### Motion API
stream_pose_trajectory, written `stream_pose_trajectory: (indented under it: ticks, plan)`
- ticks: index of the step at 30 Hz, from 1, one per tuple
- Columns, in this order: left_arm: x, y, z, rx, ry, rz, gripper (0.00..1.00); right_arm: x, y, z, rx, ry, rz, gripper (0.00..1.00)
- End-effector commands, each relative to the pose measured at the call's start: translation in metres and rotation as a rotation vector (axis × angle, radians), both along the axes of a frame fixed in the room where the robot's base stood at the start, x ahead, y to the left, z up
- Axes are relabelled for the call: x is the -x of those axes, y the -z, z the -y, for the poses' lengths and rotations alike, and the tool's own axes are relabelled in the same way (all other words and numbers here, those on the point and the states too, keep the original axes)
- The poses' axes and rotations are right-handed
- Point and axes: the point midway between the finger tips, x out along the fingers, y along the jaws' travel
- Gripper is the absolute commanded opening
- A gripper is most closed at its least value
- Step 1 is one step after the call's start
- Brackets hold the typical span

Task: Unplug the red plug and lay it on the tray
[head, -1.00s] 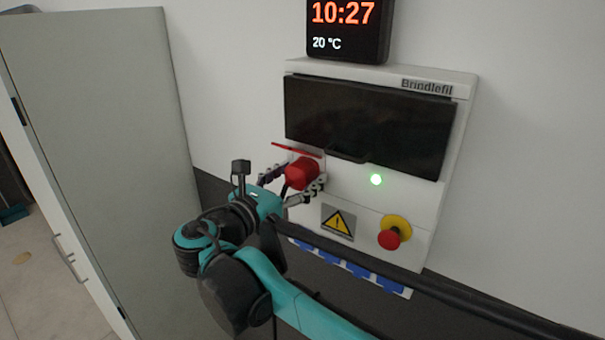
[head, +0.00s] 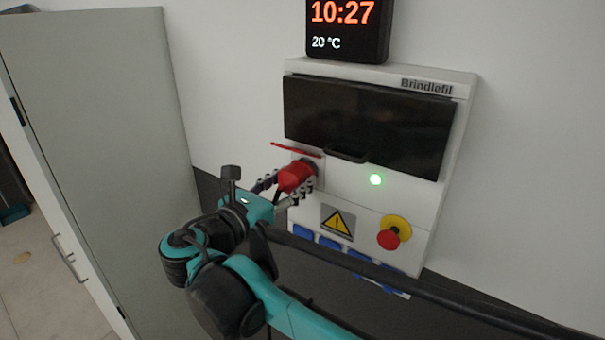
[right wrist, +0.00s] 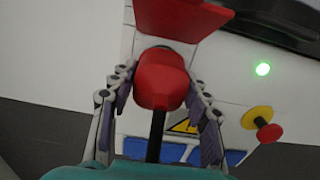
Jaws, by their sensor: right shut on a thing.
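The red plug (head: 294,177) is in front of the socket at the left side of the white wall panel, below a raised red flap (head: 297,149). A dark socket opening (head: 311,170) shows behind it. I cannot tell whether its front end is still inside. My right gripper (head: 289,183) is shut on the plug, one finger on each side. In the right wrist view the plug (right wrist: 162,80) sits between the fingers, its black cord (right wrist: 156,135) running down toward my wrist. My left gripper is not in view. No tray shows.
The panel (head: 455,130) has a black cover (head: 370,120), a green light (head: 376,180), a red emergency button (head: 388,240) on yellow, and blue sockets (head: 330,243) along its lower edge. A clock (head: 347,30) is above. A grey cabinet (head: 100,130) stands at left.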

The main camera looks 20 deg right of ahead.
Motion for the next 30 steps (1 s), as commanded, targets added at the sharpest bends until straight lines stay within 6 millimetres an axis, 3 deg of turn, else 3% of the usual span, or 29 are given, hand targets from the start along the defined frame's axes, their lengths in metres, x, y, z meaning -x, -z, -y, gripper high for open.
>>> stream_pose_trajectory:
  ticks: [30]
  plan:
    - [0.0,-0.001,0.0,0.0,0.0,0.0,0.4,0.024,-0.001,-0.03,0.002,0.001,0.001,0.01]
